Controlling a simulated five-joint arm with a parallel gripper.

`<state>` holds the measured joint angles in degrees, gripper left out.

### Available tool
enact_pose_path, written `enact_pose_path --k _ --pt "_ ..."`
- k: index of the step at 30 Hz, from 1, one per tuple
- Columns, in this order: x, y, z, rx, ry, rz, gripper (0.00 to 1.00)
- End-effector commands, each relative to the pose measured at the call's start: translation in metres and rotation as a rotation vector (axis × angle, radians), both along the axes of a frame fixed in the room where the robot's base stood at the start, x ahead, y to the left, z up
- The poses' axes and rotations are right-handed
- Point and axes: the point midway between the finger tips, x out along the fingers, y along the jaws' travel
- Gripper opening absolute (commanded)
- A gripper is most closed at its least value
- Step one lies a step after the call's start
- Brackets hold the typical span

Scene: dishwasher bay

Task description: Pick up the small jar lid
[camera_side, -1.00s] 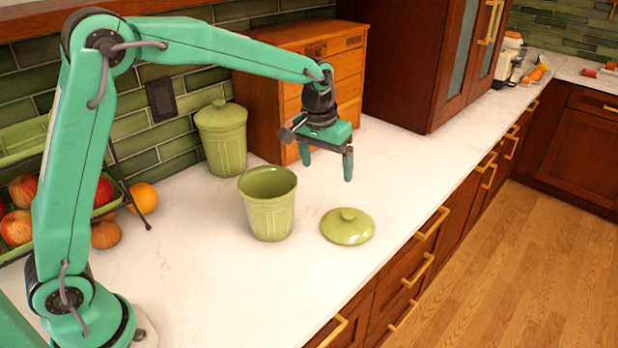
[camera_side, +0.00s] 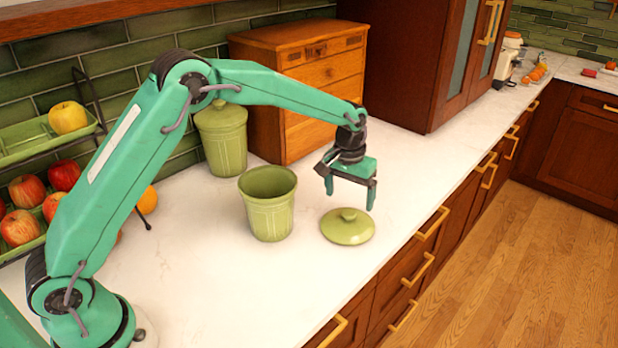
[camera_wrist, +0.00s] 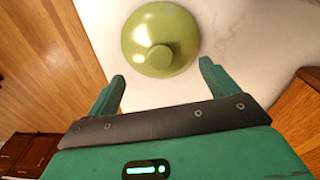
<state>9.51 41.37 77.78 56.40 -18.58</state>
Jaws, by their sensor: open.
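The small jar lid (camera_side: 347,227) is round, glossy green with a knob on top. It lies knob up on the white counter, right of an open green jar (camera_side: 268,206). My gripper (camera_side: 349,200) is open and empty above the lid, its fingers pointing down. In the wrist view the lid (camera_wrist: 160,40) lies ahead of the fingertips of my gripper (camera_wrist: 162,78), with its knob roughly in line with the gap between them. The fingers do not appear to touch the lid.
A lidded green jar (camera_side: 222,140) stands at the back beside a wooden drawer box (camera_side: 300,85). A rack with apples (camera_side: 27,190) is at the left. The counter's front edge (camera_side: 400,240) runs close to the lid. The white counter (camera_side: 180,260) is clear in front.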

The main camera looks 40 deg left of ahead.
Motion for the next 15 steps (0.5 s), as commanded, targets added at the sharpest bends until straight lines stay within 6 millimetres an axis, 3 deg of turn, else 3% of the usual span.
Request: enact_pose_path --k 15 --pt "0.001 0.001 -0.022 0.001 0.002 0.0 0.87"
